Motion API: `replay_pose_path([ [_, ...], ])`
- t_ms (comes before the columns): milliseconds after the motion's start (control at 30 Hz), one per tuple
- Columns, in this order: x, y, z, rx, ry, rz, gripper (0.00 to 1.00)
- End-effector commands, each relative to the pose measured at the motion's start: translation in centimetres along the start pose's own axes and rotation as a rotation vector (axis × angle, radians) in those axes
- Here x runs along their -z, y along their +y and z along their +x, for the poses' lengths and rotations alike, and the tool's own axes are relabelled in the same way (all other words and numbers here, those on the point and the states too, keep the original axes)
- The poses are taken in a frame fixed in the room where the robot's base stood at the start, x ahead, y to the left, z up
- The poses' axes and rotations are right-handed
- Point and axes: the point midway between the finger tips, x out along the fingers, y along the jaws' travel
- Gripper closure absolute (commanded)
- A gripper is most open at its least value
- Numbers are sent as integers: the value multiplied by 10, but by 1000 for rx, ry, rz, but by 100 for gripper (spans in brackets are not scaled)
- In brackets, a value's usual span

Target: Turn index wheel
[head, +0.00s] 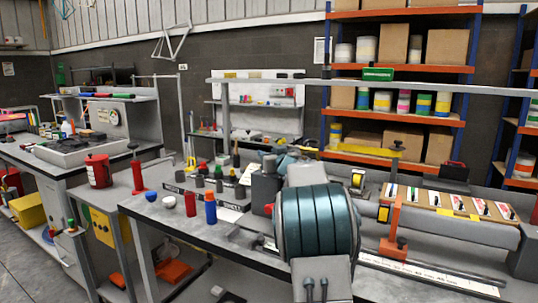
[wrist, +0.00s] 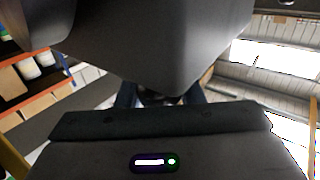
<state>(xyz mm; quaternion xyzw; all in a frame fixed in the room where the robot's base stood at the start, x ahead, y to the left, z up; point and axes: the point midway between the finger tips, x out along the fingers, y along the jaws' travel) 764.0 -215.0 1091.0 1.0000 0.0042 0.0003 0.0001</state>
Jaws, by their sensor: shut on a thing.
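In the wrist view, my gripper (wrist: 158,98) has its two dark fingers close to a large smooth dark grey block that fills the upper middle. The fingers are shut on a small dark part, seemingly of the index wheel; the block and my gripper's body hide most of it, so its shape and angle cannot be told. In the head view, a dark grey housing (head: 265,190) stands on the bench, just left of my teal and grey arm. My arm covers the area behind it, and the wheel cannot be made out clearly there.
On the bench, a blue bottle (head: 211,209) and a red bottle (head: 191,204) stand left of the housing. An orange clamp stand (head: 393,215) and a long tray of cards (head: 450,203) lie to the right. Shelves (head: 397,116) with boxes and cans stand behind.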

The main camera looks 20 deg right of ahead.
Motion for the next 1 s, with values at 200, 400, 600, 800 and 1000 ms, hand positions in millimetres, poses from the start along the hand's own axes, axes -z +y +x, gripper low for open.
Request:
replay_pose_path([
  [200, 0, 0, 0, -1, -1, 0, 44],
  [400, 0, 0, 0, 0, -1, 0, 44],
  [600, 0, 0, -11, -1, 0, 0, 44],
  [800, 1, 1, -44, -3, 1, 2, 44],
  [1000, 1, 0, -85, -2, 1, 2, 44],
])
